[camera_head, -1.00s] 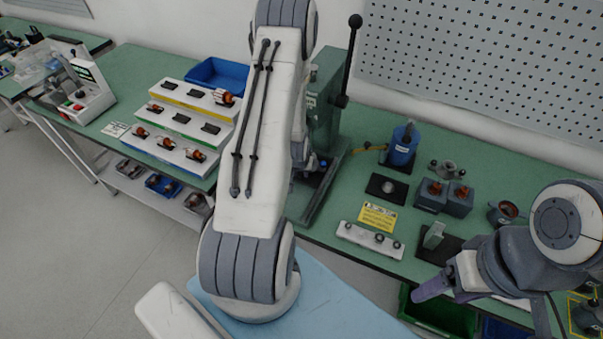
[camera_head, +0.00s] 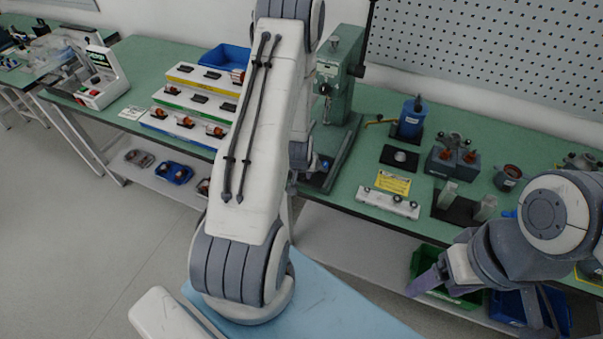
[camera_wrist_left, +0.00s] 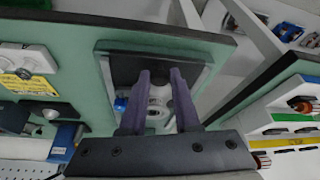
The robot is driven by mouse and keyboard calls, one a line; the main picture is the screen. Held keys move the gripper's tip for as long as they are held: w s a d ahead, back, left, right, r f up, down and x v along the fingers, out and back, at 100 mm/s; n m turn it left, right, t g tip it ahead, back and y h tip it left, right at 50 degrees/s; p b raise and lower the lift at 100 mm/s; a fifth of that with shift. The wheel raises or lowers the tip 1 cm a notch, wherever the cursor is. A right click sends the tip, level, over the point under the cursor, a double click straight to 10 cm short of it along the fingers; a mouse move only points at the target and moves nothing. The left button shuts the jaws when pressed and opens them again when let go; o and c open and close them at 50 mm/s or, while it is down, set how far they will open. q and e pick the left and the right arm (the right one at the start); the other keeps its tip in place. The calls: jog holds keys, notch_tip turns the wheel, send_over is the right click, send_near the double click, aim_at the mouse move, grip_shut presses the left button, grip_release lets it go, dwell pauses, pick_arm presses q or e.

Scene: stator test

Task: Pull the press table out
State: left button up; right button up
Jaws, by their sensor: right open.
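The green press (camera_head: 341,85) stands on the bench behind my left arm, which hides much of it. Its dark base (camera_head: 345,150) shows to the right of the arm; the press table cannot be made out clearly. My left gripper (camera_wrist_left: 160,72) is over the press base in the left wrist view, its two purple fingers apart. A pale round part (camera_wrist_left: 158,96) shows between them; I cannot tell if they touch it. A small blue part shows beside the left finger. My right gripper (camera_head: 425,284) is open over the bench's front side, above a green bin.
A stepped rack (camera_head: 190,110) of small parts is left of the press. A green bin (camera_head: 428,262) is below the bench. Floor at left is clear.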

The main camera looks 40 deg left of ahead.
pick_arm(q)
jog(key=o, duration=0.4)
jog(key=shift+s, duration=0.35)
jog(key=shift+c, duration=0.2)
jog(key=shift+w+d, duration=0.1)
jog(key=shift+w, duration=0.05)
jog(key=shift+r, duration=0.3)
jog(key=b+v, duration=0.1)
jog(key=v, duration=0.8)
jog(key=shift+s+r, duration=0.2)
jog(key=shift+r, duration=0.15)
jog(key=shift+d, duration=0.1)
